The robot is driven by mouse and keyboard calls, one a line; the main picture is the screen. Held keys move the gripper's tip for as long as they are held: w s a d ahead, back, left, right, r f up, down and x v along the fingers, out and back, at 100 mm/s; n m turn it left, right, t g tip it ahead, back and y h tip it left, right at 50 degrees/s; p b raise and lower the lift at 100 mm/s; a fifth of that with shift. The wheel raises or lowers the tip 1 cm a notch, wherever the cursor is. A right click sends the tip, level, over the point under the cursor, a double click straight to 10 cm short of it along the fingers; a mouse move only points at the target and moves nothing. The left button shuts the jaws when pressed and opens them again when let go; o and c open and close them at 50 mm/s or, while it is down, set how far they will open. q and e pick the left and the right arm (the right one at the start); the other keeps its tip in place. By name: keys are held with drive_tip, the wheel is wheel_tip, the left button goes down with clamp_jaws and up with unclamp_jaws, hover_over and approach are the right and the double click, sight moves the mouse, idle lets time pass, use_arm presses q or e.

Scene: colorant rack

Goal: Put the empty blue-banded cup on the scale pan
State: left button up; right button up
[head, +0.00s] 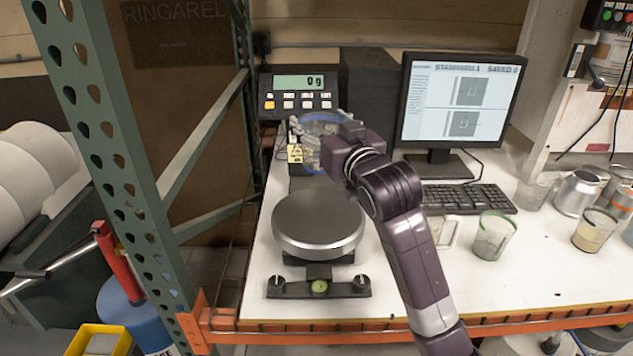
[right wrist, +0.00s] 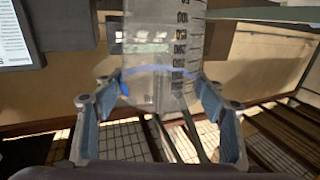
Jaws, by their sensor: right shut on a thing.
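The clear blue-banded cup (right wrist: 155,85) is between the two fingers of my right gripper (right wrist: 158,98) in the right wrist view. Its printed volume marks and blue band show, and the gripper is shut on it. In the head view the cup (head: 322,119) shows partly behind my right wrist, which hides much of it and the gripper. I see no contents in it. The round grey scale pan (head: 318,222) is bare, below and nearer than the cup, which is apart from it. My left gripper is not in view.
A monitor (head: 460,100) and keyboard (head: 468,198) stand right. A green-banded cup (head: 492,236) and a cup with beige contents (head: 594,230) stand on the white bench. A green rack post (head: 110,130) rises at left.

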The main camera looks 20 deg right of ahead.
wheel_tip(320, 180, down, 9)
drive_tip(key=shift+a+r+p, duration=0.15)
drive_tip(key=shift+p, duration=0.15)
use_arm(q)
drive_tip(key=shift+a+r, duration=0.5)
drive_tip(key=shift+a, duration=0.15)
use_arm(e)
wheel_tip(320, 180, down, 5)
drive_tip(key=shift+r, duration=0.2)
drive_tip(key=shift+f, duration=0.15)
drive_tip(key=o, duration=0.9)
drive_tip(key=shift+c, duration=0.2)
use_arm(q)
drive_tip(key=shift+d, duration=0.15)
